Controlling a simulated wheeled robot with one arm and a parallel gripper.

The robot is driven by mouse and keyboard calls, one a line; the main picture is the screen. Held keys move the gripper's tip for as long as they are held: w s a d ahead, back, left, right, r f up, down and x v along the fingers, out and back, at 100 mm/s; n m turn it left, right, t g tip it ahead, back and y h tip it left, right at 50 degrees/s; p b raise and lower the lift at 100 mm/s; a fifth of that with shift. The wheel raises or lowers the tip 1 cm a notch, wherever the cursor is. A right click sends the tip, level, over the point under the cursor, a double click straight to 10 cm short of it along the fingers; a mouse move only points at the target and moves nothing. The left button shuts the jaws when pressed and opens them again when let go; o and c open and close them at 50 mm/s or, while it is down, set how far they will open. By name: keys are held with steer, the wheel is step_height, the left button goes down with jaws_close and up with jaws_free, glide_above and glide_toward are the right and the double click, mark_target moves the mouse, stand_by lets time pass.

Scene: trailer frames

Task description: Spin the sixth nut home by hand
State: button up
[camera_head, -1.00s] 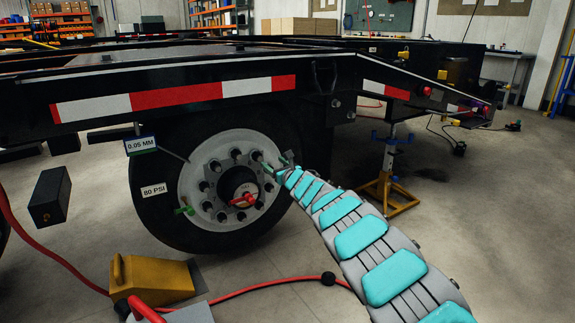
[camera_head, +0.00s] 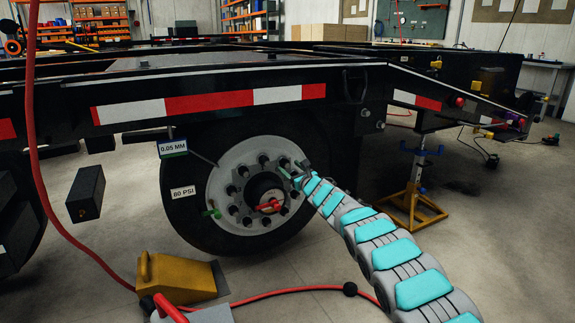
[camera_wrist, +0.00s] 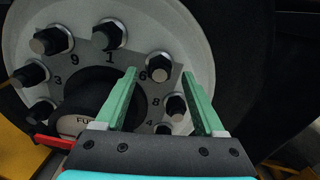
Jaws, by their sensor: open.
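The wheel's pale rim (camera_head: 224,168) carries a ring of dark nuts on studs around a dark hub. In the wrist view a grey numbered plate (camera_wrist: 84,72) lies around the hub, with 3, 9, 1, 6, 8 and 4 readable. The dark nut by the 6 (camera_wrist: 160,66) shows between the tips of my open gripper (camera_wrist: 158,73); I cannot tell whether the green fingers touch it. Another nut by the 8 (camera_wrist: 175,107) shows between the fingers, lower down. In the head view my gripper (camera_head: 299,169) is at the rim's upper right.
A yellow wheel chock (camera_head: 170,281) sits on the floor before the tire (camera_head: 188,222). A red hose (camera_head: 300,290) crosses the floor. A jack stand (camera_head: 414,205) stands right of the wheel.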

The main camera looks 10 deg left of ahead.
steer(key=shift+w+a+r+p, duration=0.3)
steer(key=shift+w+a+p, duration=0.1)
steer(key=shift+w+a, duration=0.15)
steer(key=shift+w+a+f+p, duration=0.2)
steer(key=shift+w+f+p, duration=0.1)
steer(key=shift+w, duration=0.25)
steer(key=shift+c, duration=0.2)
jaws_close()
